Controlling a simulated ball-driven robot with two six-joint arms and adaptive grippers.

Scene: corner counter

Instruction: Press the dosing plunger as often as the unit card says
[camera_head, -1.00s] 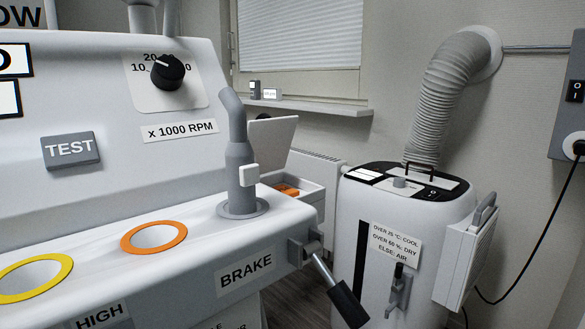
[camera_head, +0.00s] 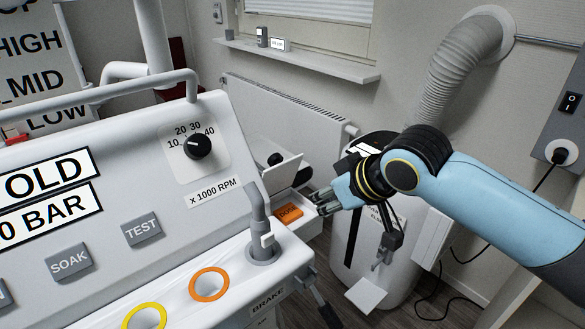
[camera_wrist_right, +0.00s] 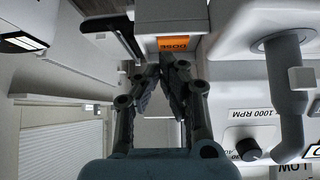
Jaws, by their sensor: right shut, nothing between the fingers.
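An orange block marked DOSE (camera_head: 289,212) sits at the near end of a white box beside the big white machine. Its lettering also shows, upside down, on orange in the right wrist view (camera_wrist_right: 172,43). I cannot tell for sure which part is the plunger. My right gripper (camera_head: 325,204) is just right of the orange block, apart from it in the head view. Its fingers (camera_wrist_right: 174,68) are shut and empty, pointing toward the orange DOSE piece. No card is clearly readable as the unit card. My left gripper is out of view.
A grey upright pipe (camera_head: 260,225) stands on the machine just left of the orange block. A white panel (camera_head: 283,174) rises behind it. A brake lever (camera_head: 322,305) sticks out below. A white cylindrical unit with a ribbed hose (camera_head: 455,75) stands behind my right arm.

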